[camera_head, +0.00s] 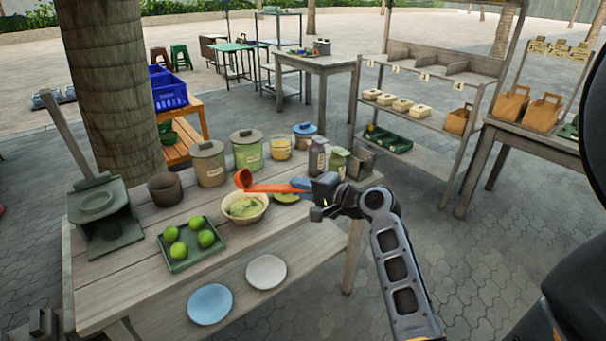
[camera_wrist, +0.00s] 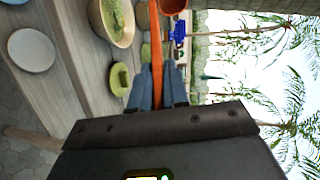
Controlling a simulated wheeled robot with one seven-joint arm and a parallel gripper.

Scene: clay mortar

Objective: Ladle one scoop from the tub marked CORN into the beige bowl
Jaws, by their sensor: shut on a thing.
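My gripper (camera_head: 299,185) is shut on the handle of an orange-red ladle (camera_head: 265,187). Its blue fingers (camera_wrist: 157,75) clasp the handle in the wrist view, where the ladle's handle (camera_wrist: 155,40) runs up to its cup (camera_wrist: 173,5). The beige bowl (camera_head: 262,217) holds something green. The ladle's cup shows above the bowl's back edge in the head view, apart from it; its contents are hidden. The bowl also shows in the wrist view (camera_wrist: 97,22). Labelled tubs (camera_head: 210,172) stand behind; their labels are too small to read. One open tub (camera_head: 280,153) has yellow contents.
A brown pot (camera_head: 165,190), a grey bottle (camera_head: 318,157) and a green container (camera_head: 338,161) stand close by.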

